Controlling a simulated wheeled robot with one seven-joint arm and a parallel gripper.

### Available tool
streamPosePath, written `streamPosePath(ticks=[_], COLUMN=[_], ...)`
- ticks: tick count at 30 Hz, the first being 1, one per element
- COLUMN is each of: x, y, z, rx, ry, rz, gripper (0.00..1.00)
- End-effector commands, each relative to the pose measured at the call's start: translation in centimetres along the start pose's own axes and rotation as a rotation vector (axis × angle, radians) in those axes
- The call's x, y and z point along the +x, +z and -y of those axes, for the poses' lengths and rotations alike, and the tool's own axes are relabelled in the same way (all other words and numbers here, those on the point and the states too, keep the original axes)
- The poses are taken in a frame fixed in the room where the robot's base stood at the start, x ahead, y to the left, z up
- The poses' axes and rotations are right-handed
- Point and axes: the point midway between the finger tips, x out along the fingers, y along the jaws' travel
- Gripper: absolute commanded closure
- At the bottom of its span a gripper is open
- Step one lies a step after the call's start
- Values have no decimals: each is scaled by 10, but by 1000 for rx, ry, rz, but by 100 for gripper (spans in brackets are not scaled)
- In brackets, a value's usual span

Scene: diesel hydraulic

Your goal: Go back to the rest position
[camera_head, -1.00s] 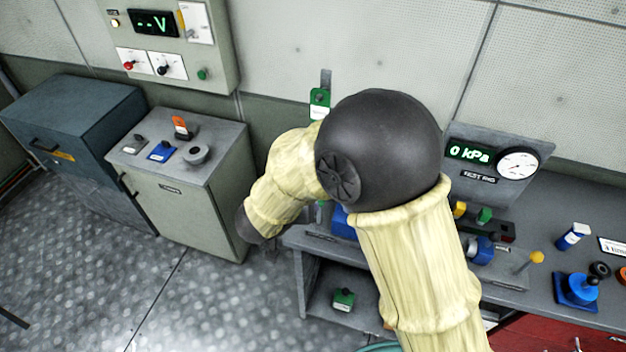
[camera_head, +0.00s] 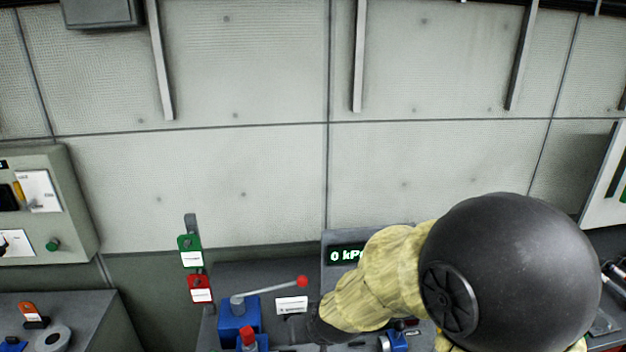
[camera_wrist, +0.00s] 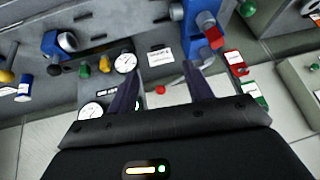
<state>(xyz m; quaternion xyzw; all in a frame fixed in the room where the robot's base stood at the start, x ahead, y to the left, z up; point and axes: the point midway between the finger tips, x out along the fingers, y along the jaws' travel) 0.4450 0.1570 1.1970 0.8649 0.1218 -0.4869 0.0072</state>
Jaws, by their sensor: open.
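My arm, in a yellow sleeve with a large black joint, fills the lower right of the head view and bends over the workbench. My gripper (camera_wrist: 162,88) shows in the wrist view with its two dark fingers apart and nothing between them. In the head view the gripper itself cannot be made out; the arm's dark end is low, near the blue device with the red-knobbed lever (camera_head: 302,282). In the wrist view the fingers point over the bench, with the red knob (camera_wrist: 160,89) seen beyond the gap.
A test rig panel reading 0 kPa (camera_head: 345,256) is partly behind my arm. A control box (camera_head: 50,205) is at left, above a grey cabinet (camera_head: 85,315).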

Motion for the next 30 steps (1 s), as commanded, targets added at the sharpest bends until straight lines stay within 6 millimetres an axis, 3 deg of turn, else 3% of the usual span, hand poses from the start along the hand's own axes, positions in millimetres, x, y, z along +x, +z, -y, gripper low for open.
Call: streamPosePath(ticks=[1,6,10,14,26,28,30], x=[-7,-39,-59,-66,-66,-66,-66], y=[13,68,101,112,111,111,111], z=[-25,-94,-126,-135,-134,-134,-134], rx=[27,108,154,168,164,164,164], ry=[20,104,164,186,184,184,183], rz=[36,195,283,316,314,314,314], gripper=[49,49,49,49,49,61,64])
